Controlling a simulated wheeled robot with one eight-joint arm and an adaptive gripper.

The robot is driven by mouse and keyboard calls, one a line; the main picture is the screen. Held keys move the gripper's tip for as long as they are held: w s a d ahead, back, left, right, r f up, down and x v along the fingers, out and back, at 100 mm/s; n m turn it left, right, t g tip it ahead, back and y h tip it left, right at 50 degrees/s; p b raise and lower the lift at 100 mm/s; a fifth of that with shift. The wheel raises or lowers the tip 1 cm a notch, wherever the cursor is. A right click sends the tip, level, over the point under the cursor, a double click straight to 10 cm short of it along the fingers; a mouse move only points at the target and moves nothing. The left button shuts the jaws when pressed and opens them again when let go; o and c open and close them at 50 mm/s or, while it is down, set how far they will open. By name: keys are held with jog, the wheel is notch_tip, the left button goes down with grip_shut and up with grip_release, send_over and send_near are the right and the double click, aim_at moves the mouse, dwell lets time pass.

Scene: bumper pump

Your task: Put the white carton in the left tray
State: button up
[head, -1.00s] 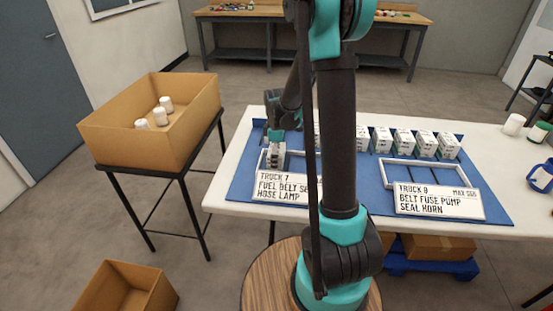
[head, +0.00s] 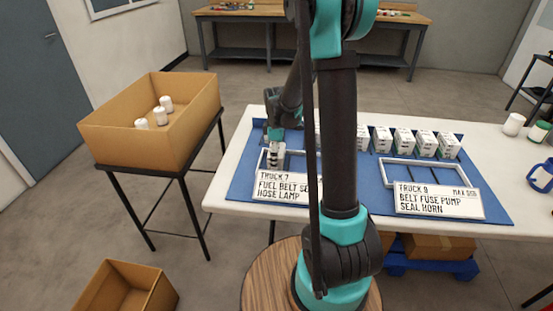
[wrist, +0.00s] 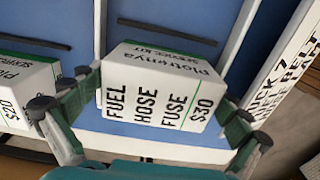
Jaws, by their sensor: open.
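My gripper (wrist: 150,125) is open, with one finger on each side of a white carton (wrist: 160,88) with green stripes that reads "FUEL HOSE FUSE $30". The carton lies within the white rim of the left tray (wrist: 236,40). I cannot tell whether the fingers touch it. In the head view my gripper (head: 275,150) is over the left tray (head: 261,160), behind the "TRUCK 7" sign (head: 283,187), and largely hides the carton. Another white carton (wrist: 25,88), marked $20, shows at the left of the wrist view.
Several white cartons (head: 404,141) stand in a row at the back of the blue mat. The right tray (head: 385,174) looks empty behind its "TRUCK 9" sign (head: 438,200). A cardboard box (head: 150,148) with white bottles stands left.

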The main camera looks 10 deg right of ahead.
notch_tip(320, 180, up, 11)
jog(key=shift+s+r, duration=0.1)
jog(key=shift+r, duration=0.05)
jog(key=shift+s+d, duration=0.1)
jog(key=shift+s, duration=0.2)
jog(key=s+m, duration=0.2)
jog(key=s, duration=0.1)
jog(key=s+d+f+m+t, duration=0.1)
jog(key=s+m, duration=0.1)
jog(key=s, duration=0.1)
jog(key=s+d+f+m+t, duration=0.1)
jog(key=s+m, duration=0.1)
jog(key=s, duration=0.2)
jog(key=shift+d+f+m, duration=0.15)
jog(key=shift+m, duration=0.25)
jog(key=s+f+m, duration=0.1)
jog(key=s+m, duration=0.1)
jog(key=s, duration=0.1)
jog(key=s+d+f+m+t, duration=0.1)
jog(key=s+f+m, duration=0.1)
jog(key=s, duration=0.2)
jog(key=s+f+m+t, duration=0.1)
jog(key=s+f+m, duration=0.1)
jog(key=s+m, duration=0.1)
jog(key=shift+s+d, duration=0.25)
jog(key=shift+s, duration=0.15)
jog(key=shift+s+f+m, duration=0.15)
jog(key=shift+s+m, duration=0.1)
jog(key=shift+m, duration=0.05)
jog(key=shift+c, duration=0.6)
